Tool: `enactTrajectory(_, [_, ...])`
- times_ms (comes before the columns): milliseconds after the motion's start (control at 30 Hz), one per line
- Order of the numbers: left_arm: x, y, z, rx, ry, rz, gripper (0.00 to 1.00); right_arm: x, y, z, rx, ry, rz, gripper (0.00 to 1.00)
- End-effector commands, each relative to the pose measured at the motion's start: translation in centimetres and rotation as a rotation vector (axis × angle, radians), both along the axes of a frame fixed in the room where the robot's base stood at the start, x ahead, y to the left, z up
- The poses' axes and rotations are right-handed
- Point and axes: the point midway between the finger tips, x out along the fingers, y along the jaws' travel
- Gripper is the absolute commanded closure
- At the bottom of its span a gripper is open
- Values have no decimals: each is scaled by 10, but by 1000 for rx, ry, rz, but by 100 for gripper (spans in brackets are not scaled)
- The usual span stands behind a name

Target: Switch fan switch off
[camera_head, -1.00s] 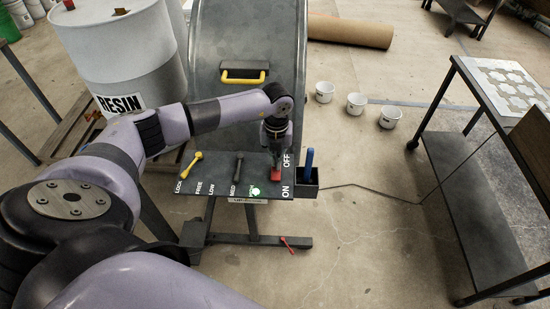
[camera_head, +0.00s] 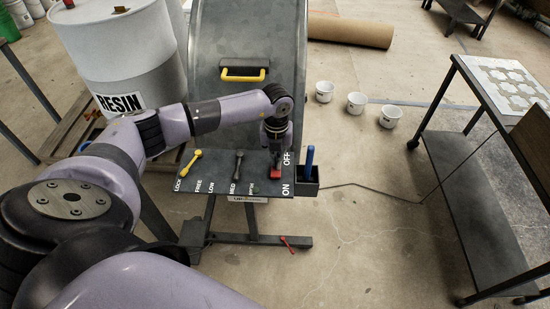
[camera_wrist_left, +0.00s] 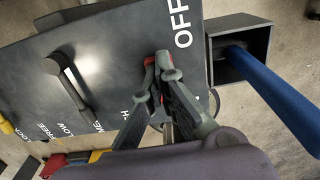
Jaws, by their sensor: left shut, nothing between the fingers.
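The dark control panel (camera_head: 225,182) carries a switch with a red end, the fan switch (camera_head: 276,174), at its right edge between the OFF and ON labels. In the left wrist view the red part of the switch (camera_wrist_left: 149,62) shows below the OFF label, partly hidden by the fingertips. My left gripper (camera_head: 275,158) points down at the switch with its fingers shut and nothing between them. In the left wrist view its fingertips (camera_wrist_left: 167,68) are right at the red part, seemingly touching it. No green light shows on the panel. My right gripper is not in view.
A yellow lever (camera_head: 191,163) and a dark lever (camera_head: 239,164) stand left of the switch. A box (camera_head: 307,186) with a blue-handled tool (camera_head: 310,160) hangs at the panel's right edge. The metal hull mould (camera_head: 245,40) with a yellow handle rises behind.

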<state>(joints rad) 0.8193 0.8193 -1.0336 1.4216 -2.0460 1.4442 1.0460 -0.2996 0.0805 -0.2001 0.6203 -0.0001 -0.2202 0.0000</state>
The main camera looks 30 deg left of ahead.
Motion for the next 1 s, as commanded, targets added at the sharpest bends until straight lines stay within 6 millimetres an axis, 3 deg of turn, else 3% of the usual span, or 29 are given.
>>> enactTrajectory(800, [-1, 0, 63, 0, 4, -1, 100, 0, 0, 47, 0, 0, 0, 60])
enactTrajectory(1000, [-2, 0, 69, 0, 4, -1, 100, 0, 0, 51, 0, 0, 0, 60])
